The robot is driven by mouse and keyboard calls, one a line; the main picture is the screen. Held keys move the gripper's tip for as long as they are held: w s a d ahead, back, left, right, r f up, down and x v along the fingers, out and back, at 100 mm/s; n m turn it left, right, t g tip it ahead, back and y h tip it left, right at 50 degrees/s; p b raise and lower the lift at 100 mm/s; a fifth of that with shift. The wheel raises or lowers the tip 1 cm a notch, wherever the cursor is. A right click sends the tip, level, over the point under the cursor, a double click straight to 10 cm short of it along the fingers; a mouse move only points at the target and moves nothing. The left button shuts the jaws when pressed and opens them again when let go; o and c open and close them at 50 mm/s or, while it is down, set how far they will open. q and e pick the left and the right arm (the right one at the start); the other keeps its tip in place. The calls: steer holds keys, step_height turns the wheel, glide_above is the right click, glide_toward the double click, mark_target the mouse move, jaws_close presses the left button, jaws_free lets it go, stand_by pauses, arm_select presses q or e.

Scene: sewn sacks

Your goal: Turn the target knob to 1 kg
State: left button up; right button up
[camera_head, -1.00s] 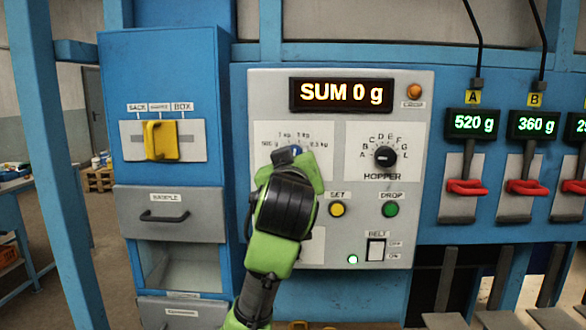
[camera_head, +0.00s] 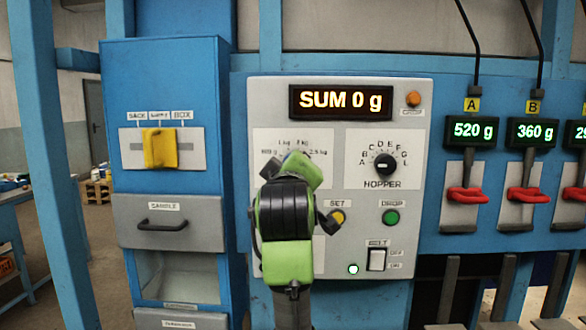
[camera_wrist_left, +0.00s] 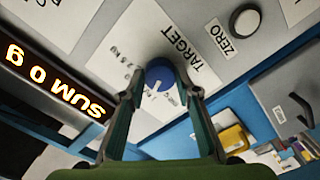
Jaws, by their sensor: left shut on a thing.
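The blue target knob (camera_wrist_left: 160,75) sits on the white panel beside the word TARGET in the left wrist view. Its white pointer line runs toward the bottom of that view; the mark it points at is hard to tell. My left gripper (camera_wrist_left: 161,92) is shut on the knob, one finger on each side. In the head view the left gripper (camera_head: 300,168) covers nearly all of the knob and part of its scale; marks such as 2.5 kg show above it. The display (camera_head: 340,101) reads SUM 0 g. My right gripper is not in view.
The hopper knob (camera_head: 385,163) is right of my gripper. The yellow SET button (camera_head: 337,217) is close beside my wrist, the green DROP button (camera_head: 390,217) farther right. A yellow selector handle (camera_head: 160,148) is on the left cabinet. Red levers (camera_head: 467,195) stand at right.

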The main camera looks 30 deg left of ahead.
arm_select(q)
steer(key=shift+r, duration=0.2)
steer(key=o, duration=1.1)
steer(key=shift+c, duration=0.2)
steer(key=shift+o, duration=0.2)
steer(key=shift+w+a+f, duration=0.1)
steer(key=shift+w+f, duration=0.1)
steer(key=v, duration=1.2)
